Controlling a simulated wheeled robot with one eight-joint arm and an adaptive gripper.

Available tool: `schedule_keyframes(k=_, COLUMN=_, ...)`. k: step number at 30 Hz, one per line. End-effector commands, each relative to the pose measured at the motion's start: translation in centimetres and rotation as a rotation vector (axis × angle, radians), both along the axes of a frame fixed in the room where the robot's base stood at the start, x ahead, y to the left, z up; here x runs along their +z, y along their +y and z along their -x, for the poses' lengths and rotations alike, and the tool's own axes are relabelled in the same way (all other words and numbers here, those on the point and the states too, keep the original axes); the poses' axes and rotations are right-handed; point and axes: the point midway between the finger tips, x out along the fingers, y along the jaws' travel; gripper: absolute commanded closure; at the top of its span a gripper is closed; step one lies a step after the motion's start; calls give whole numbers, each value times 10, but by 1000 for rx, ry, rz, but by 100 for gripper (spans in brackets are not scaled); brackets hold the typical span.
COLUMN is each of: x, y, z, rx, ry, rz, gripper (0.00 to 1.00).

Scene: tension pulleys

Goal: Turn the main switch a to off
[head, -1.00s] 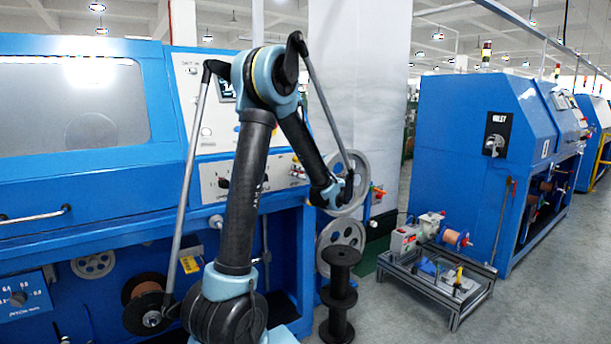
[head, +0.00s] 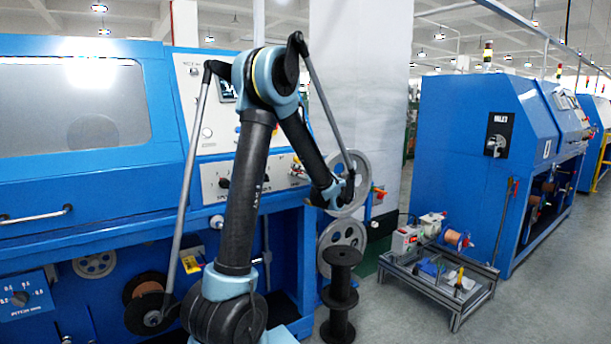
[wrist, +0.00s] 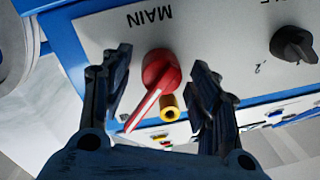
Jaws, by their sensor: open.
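The main switch (wrist: 160,78) is a red rotary handle with a white stripe, on a pale panel (wrist: 215,35) marked MAIN, which reads upside down in the wrist view. Its handle points down and to the left there. My gripper (wrist: 162,60) is open, with one dark finger on each side of the switch. Gaps show between the handle and both fingers, so it is not gripped. In the head view my arm reaches toward the blue machine's control panel (head: 215,182); my fingers cannot be made out there.
A brass-coloured post (wrist: 169,108) sits close beside the switch, between my fingers. A black knob (wrist: 293,44) is farther right on the panel. Grey pulley wheels (head: 342,240) and a black spool (head: 341,290) stand near my arm.

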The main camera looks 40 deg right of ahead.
Motion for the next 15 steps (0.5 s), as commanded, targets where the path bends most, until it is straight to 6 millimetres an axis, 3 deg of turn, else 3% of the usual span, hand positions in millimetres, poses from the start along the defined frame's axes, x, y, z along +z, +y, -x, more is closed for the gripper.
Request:
schedule_keyframes(k=5, x=0, y=-1, z=11, rx=-1, ry=0, rz=0, gripper=45)
schedule_keyframes(k=15, x=0, y=-4, z=68, rx=-4, ry=1, rz=0, gripper=45)
